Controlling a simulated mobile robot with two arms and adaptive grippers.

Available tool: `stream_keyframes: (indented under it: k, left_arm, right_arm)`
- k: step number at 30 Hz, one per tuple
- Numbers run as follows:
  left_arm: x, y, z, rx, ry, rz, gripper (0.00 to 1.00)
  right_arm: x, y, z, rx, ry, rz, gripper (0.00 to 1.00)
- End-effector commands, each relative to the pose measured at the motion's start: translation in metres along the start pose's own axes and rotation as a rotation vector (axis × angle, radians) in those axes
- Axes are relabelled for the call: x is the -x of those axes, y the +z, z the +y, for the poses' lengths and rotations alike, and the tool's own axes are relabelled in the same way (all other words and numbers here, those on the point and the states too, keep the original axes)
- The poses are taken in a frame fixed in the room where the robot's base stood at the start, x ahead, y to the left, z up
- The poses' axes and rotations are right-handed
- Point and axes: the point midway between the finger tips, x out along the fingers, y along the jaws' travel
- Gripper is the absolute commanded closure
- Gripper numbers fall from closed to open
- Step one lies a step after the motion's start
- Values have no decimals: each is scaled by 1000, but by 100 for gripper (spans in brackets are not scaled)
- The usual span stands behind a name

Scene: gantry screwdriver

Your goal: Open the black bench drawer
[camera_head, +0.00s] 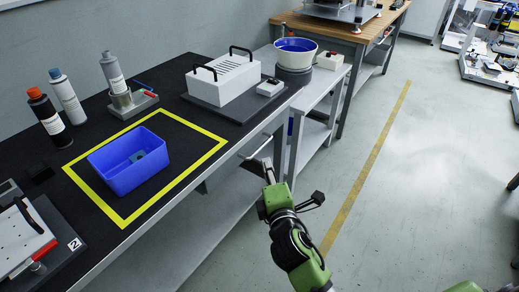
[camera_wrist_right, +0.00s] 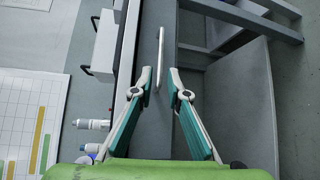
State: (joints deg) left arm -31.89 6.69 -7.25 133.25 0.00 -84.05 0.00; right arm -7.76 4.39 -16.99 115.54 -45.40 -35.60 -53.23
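My right gripper (camera_head: 266,172) is at the front of the black-topped bench (camera_head: 172,98), just below its edge. In the right wrist view the gripper (camera_wrist_right: 160,78) is open, with its two fingers clearly apart. A thin pale bar handle (camera_wrist_right: 161,50) stands out from the dark grey bench front (camera_wrist_right: 140,62). The handle's near end lies between the fingertips, with gaps visible beside it. In the head view the drawer front is mostly hidden under the bench top and behind my arm. I see no opened drawer. My left gripper is not in view.
A blue bin (camera_head: 128,172) sits inside a yellow square on the bench. A white box with black handles (camera_head: 222,80) and several bottles stand behind. A lower grey shelf (camera_head: 150,255) runs under the bench. The floor (camera_head: 385,190) to the right is clear.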

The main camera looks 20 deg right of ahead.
Motion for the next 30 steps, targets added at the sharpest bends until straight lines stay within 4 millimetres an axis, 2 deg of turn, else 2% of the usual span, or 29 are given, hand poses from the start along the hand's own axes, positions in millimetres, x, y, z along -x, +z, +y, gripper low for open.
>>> stream_keyframes:
  k: [9,15,21,30]
  left_arm:
    - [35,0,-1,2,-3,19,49]
    - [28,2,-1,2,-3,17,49]
    - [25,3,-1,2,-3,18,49]
    - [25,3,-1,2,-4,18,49]
  right_arm:
    - [-64,0,-1,1,1,-1,85]
    - [-97,0,-2,-1,0,-1,85]
    - [-115,0,-1,-1,-1,0,85]
    - [-118,0,-1,-1,-2,0,85]
